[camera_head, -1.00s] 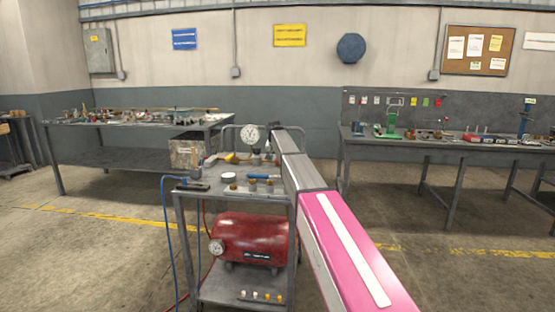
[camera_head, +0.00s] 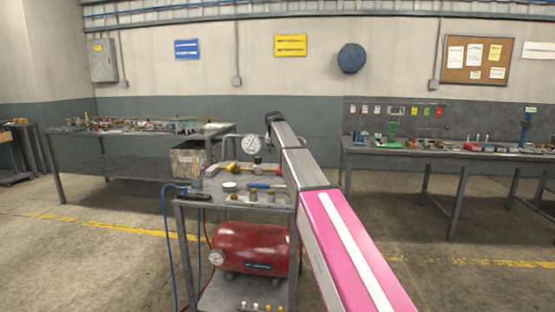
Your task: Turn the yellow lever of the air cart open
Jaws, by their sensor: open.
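The air cart (camera_head: 188,204) stands in front of me, a grey cart with a red tank (camera_head: 250,247) on its lower part. A round white gauge (camera_head: 251,145) rises at the back of its top. A yellow piece (camera_head: 241,167) lies at or near the fittings below the gauge; it is too small to tell whether it is the lever or a loose tool, or how it is turned. My arm reaches forward over the cart's right side. My gripper does not show; the arm's far end is near the gauge and hides what is behind it.
Small parts and a blue-handled tool (camera_head: 265,186) lie on the cart top. A blue hose (camera_head: 167,235) hangs at its left. A long bench (camera_head: 110,167) stands behind left and another (camera_head: 420,155) at right. The floor between the benches and the cart is open.

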